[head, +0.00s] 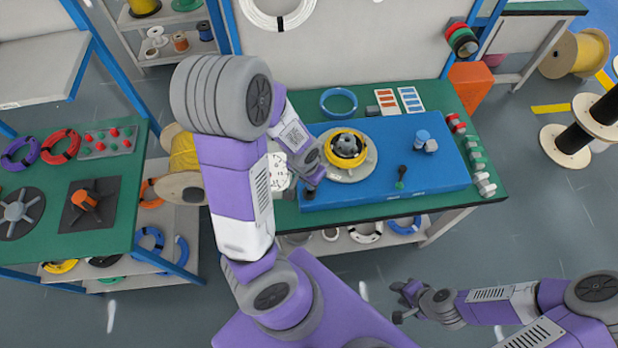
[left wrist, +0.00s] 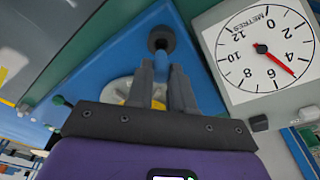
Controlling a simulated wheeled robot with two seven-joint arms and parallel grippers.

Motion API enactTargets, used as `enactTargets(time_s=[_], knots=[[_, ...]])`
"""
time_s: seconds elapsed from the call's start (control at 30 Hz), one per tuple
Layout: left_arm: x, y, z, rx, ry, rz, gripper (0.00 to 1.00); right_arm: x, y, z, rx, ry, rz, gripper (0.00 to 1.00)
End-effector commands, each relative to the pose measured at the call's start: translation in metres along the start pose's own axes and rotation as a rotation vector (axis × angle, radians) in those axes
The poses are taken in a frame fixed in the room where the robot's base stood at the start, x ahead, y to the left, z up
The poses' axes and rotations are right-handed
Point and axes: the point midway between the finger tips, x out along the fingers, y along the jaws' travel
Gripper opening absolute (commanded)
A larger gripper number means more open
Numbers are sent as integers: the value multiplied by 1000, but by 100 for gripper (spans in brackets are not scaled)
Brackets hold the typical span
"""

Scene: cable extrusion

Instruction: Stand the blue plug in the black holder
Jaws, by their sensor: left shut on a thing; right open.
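My left gripper (head: 312,187) is low over the near left corner of the blue platform. In the left wrist view, the left gripper (left wrist: 168,68) is shut on the blue plug (left wrist: 163,73), most of which its fingers hide. The black holder (left wrist: 160,38) is a round dark piece just beyond the fingertips, in line with the plug. I cannot tell whether the plug touches it or sits in it. In the head view the holder shows as a dark spot (head: 308,195) beside the gripper. My right gripper (head: 399,302) is open and empty, over the floor in front of the table.
A white dial meter (left wrist: 262,48) stands close beside the left gripper. The blue platform (head: 375,190) bears a yellow coil (head: 347,148), a grey block with a blue cylinder (head: 424,138) and a black-and-green piece (head: 401,174). Its right part has free room.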

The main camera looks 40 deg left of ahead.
Motion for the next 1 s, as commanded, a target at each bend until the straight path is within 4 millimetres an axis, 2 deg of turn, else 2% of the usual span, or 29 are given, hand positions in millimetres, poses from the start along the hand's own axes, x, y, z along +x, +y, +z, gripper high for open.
enactTargets(time_s=[0.7,1.0], knots=[[30,0,5,0,-1,0,4,25,10,-1,0,0,0,43],[31,0,5,0,0,0,4,26,10,-1,0,0,0,43]])
